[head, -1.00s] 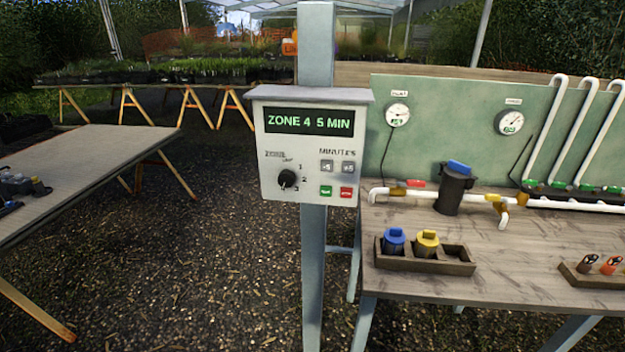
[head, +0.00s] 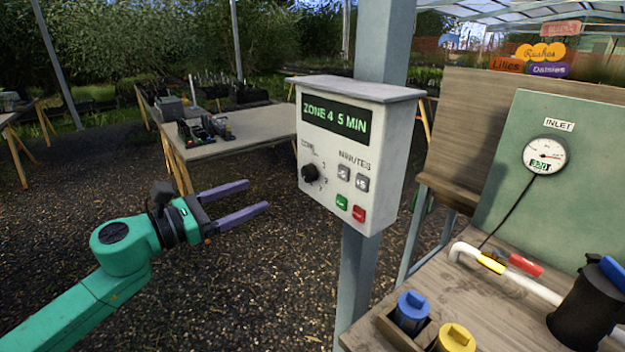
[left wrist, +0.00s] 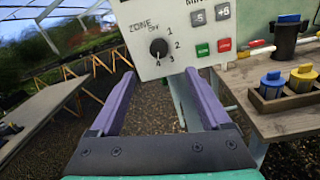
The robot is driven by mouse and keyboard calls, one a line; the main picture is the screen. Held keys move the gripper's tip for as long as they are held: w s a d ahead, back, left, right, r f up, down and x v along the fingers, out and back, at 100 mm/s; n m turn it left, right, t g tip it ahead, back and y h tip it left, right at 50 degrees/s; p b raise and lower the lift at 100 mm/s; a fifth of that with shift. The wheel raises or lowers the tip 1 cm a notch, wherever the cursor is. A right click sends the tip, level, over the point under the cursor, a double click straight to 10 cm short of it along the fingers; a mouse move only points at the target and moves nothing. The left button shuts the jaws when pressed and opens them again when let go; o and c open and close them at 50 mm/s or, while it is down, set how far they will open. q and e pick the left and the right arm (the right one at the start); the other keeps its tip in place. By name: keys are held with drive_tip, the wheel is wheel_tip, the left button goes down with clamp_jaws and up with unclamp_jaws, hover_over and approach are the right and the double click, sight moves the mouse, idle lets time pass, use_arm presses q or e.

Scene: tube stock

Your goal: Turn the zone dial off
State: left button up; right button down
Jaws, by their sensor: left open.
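The zone dial (head: 310,173) is a black knob on the front of a pale control box (head: 375,135) fixed to a grey-blue post. The box's display (head: 336,120) reads "ZONE 4 5 MIN". In the left wrist view the dial (left wrist: 158,48) has marks OFF, 1, 2, 3 and 4 around it, and its pointer seems turned to the lower left, toward 4. My left gripper (head: 257,197) is open and empty, with purple fingers, left of the box and apart from the dial. In the left wrist view the dial lies ahead, between the fingertips. My right gripper is out of view.
Minute buttons (head: 352,178), a green button (head: 341,202) and a red button (head: 358,214) sit beside and below the dial. A workbench (head: 480,310) with pipes and blue and yellow capped items stands right. Open gravel lies left of the post.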

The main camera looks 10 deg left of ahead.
sight(305, 174)
use_arm(q)
drive_tip(key=p+x, duration=0.7)
drive_tip(key=x, duration=0.6)
drive_tip(key=shift+w+r, duration=0.1)
drive_tip(key=shift+w, duration=0.15)
drive_tip(key=shift+w+d, duration=0.1)
drive_tip(key=shift+d, duration=0.1)
drive_tip(key=shift+a, duration=0.1)
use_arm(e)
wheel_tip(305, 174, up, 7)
use_arm(q)
drive_tip(key=c, duration=0.3)
clamp_jaws()
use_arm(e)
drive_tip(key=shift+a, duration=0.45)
